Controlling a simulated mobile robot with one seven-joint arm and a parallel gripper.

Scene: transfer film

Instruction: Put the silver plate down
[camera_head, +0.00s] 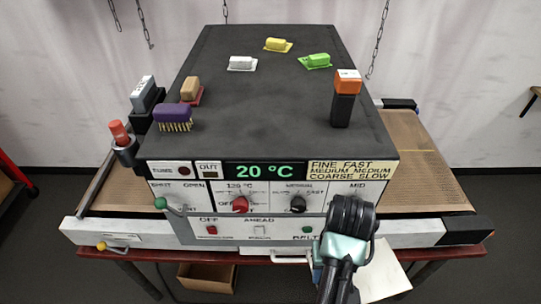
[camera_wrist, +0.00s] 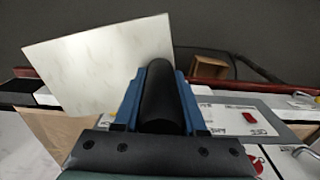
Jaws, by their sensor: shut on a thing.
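The silver plate, a pale, flat, straight-edged sheet, shows in the wrist view (camera_wrist: 95,62) beyond and to the left of my gripper (camera_wrist: 158,95). In the head view the plate (camera_head: 384,276) hangs out at the front right of the machine, partly behind my arm. My gripper's blue fingers are shut on the plate, with a dark rounded part between them. The exact contact is hidden. The plate appears clear of the table's front edge.
The machine (camera_head: 270,110) stands on a red-edged table (camera_head: 440,251). A belt (camera_head: 425,150) emerges at the right. A cardboard box (camera_head: 207,277) is below.

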